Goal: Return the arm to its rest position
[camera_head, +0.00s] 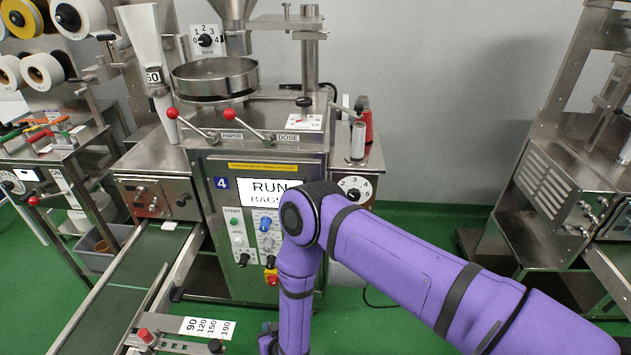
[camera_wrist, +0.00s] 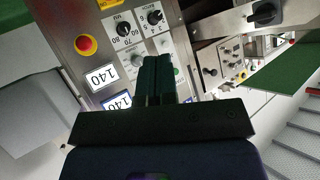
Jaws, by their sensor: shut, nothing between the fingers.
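My purple arm (camera_head: 400,250) reaches in from the lower right of the head view, bends at an elbow in front of machine 4 and runs down from there. In that view its lower end leaves the bottom edge and my fingertips do not show. In the wrist view my gripper (camera_wrist: 158,62) is shut, with its dark fingers together and nothing held. It points towards a machine's control panel (camera_wrist: 115,70) with a red button on yellow, black knobs and labels reading 140. I cannot tell whether the fingertips touch the panel.
Machine 4 (camera_head: 225,170) stands in front with its display reading RUN. Its conveyor (camera_head: 120,285) extends to the lower left, with a small white piece on it. Other machines stand at the left (camera_head: 60,150) and right (camera_head: 560,185). Green floor (camera_head: 430,215) is open between machine 4 and the right machine.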

